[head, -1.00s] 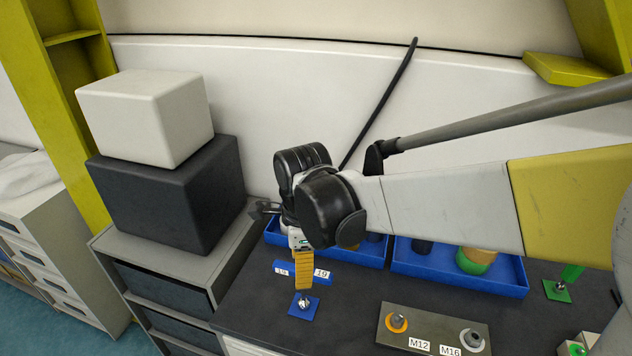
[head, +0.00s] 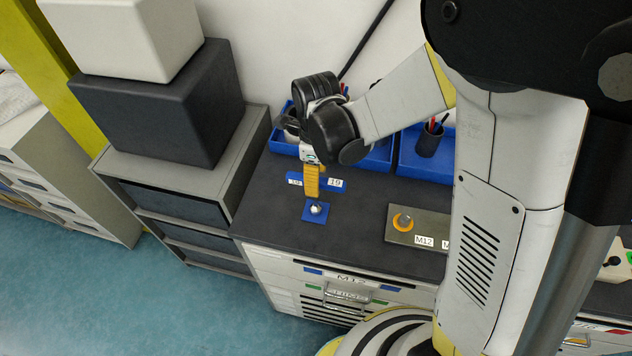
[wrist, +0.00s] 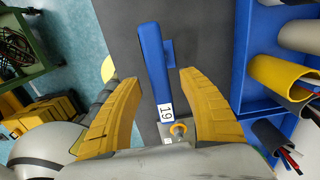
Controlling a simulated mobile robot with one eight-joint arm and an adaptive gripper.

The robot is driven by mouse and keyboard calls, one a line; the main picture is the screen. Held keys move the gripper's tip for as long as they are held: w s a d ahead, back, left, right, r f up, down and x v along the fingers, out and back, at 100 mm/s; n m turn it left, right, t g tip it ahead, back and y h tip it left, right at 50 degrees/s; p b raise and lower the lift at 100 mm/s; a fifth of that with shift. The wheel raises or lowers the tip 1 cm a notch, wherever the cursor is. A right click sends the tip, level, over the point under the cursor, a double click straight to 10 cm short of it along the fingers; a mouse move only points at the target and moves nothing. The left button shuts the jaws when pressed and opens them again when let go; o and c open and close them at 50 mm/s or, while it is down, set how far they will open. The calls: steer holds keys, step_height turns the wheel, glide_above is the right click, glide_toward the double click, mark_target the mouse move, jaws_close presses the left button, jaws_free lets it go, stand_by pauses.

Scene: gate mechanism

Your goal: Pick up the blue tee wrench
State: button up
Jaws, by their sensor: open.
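The blue tee wrench (head: 325,184) shows in the head view as a blue crossbar with white "19" labels at both ends. It is above a small blue square plate (head: 308,217) on the dark bench top. A shiny metal part shows at the plate; my gripper hides the wrench's middle. In the wrist view the blue tee wrench (wrist: 152,60) runs lengthwise between my yellow fingers, with gaps on both sides. My gripper (wrist: 159,78) is open and empty around the bar. In the head view my gripper (head: 312,190) points down in front of the crossbar.
Blue trays (head: 375,160) stand behind the wrench, holding a dark cup (head: 430,141) with pens. A metal plate (head: 425,228) marked M12, with an orange ring, lies to the right. A grey cabinet (head: 180,195) with stacked boxes stands left. The bench front has drawers (head: 345,295).

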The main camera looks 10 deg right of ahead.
steer(key=shift+a+f, duration=0.1)
steer(key=shift+f, duration=0.55)
steer(key=shift+f+b, duration=0.25)
steer(key=shift+b, duration=0.2)
jaws_close()
